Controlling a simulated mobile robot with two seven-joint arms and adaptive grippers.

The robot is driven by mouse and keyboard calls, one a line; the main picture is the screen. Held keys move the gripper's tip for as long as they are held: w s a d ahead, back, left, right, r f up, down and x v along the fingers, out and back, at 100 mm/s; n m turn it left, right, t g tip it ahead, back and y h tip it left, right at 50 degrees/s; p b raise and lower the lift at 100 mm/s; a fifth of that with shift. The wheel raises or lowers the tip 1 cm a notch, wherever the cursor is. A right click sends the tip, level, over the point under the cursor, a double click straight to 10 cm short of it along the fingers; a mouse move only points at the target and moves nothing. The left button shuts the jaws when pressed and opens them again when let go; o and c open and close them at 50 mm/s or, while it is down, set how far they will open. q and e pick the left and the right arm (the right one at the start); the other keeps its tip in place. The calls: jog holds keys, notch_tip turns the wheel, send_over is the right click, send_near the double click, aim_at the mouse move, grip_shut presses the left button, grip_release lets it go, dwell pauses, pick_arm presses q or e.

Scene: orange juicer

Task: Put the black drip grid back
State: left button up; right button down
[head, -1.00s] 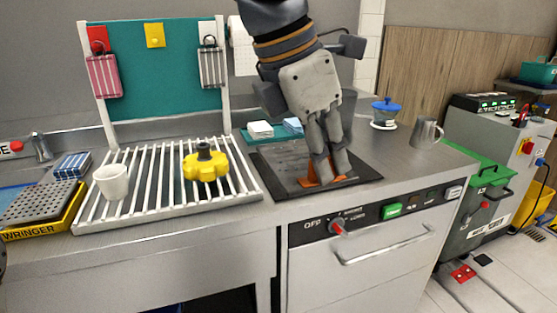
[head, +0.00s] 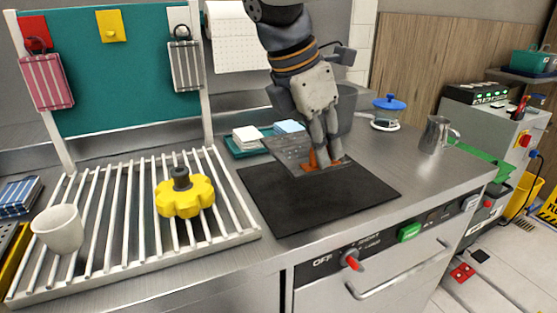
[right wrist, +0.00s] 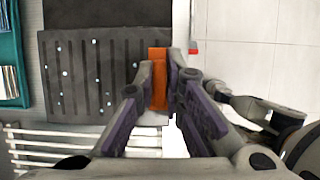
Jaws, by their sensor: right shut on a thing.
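The black drip grid (head: 292,150) is a dark slotted plate with an orange tab (head: 312,159). My right gripper (head: 322,158) is shut on this tab and holds the grid, tilted, above the back part of a flat black mat (head: 315,205). In the right wrist view the gripper (right wrist: 160,95) closes on the orange tab (right wrist: 158,60). The grid (right wrist: 85,80) shows slots and several pale drops there. The gripper hides part of the tab in the head view. My left gripper is not in view.
A slatted white rack (head: 110,255) on the left holds a white cup (head: 58,230) and a yellow knob (head: 185,194). A teal tray with cloths (head: 247,140) stands behind the mat. The mat is bare.

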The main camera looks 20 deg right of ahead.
aim_at(303, 142)
jog(key=w+d+f, duration=0.1)
jog(key=f, duration=0.1)
jog(key=w+d+f, duration=0.1)
jog(key=d+f, duration=0.1)
jog(key=f, duration=0.1)
jog(key=w+d+f, duration=0.2)
jog(key=shift+d+f, duration=0.15)
jog(key=shift+d, duration=0.1)
notch_tip(303, 142, down, 2)
jog(key=shift+w+f, duration=0.1)
jog(key=shift+f, duration=0.15)
jog(key=shift+f, duration=0.15)
jog(key=c, duration=1.7)
grip_release()
jog(key=shift+a, duration=0.1)
jog(key=v, duration=1.2)
